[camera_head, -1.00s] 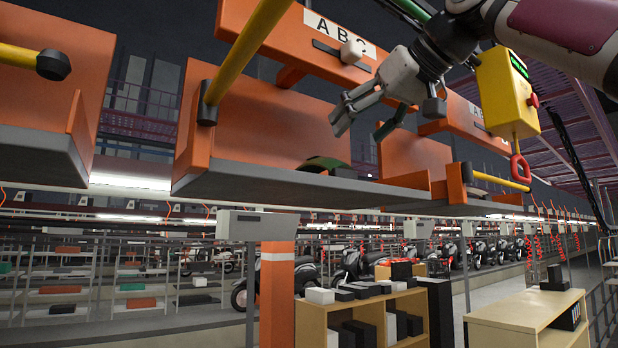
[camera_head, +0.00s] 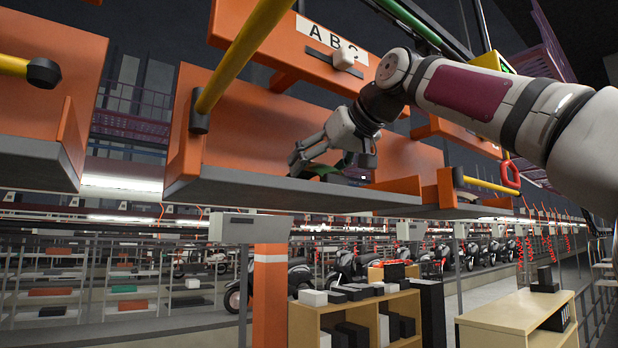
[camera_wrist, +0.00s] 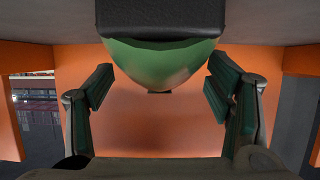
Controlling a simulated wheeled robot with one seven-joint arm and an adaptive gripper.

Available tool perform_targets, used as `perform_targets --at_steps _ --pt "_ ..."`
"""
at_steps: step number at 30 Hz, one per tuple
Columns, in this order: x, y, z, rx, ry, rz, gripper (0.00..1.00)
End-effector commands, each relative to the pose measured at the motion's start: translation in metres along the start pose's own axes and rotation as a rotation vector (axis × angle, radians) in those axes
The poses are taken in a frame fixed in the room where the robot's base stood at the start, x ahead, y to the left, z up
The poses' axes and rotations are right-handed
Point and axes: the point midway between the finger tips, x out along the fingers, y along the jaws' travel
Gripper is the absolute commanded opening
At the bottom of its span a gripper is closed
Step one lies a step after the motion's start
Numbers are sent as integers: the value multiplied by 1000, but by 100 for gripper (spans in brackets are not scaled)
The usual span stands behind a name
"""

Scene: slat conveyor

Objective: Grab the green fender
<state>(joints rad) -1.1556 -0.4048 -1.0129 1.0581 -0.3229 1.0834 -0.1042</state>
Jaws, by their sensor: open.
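The green fender (camera_head: 318,172) lies on the grey shelf of the orange conveyor carrier (camera_head: 255,190) in the head view, partly hidden by my gripper. In the wrist view the fender (camera_wrist: 160,62) is a rounded green shape at top centre, with a dark piece above it. My gripper (camera_head: 300,160) is at the fender in the head view. In the wrist view its two green-padded fingers (camera_wrist: 160,90) stand apart, one on each side of the fender's lower end. There are visible gaps between the fingers and the fender.
An orange back panel (camera_head: 265,120) stands behind the shelf. A yellow bar (camera_head: 235,60) slants down at the carrier's left, and an orange beam with an ABC sign (camera_head: 335,38) hangs above. A wooden shelf unit (camera_head: 350,315) stands below.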

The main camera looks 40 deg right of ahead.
Motion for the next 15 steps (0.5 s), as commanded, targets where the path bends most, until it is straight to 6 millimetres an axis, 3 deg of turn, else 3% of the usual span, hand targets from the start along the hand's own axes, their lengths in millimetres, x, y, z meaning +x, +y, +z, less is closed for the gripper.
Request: perform_targets --at_steps 6,15 --pt "19 -1 0 0 0 -1 73" --pt "22 0 0 1 1 1 73"
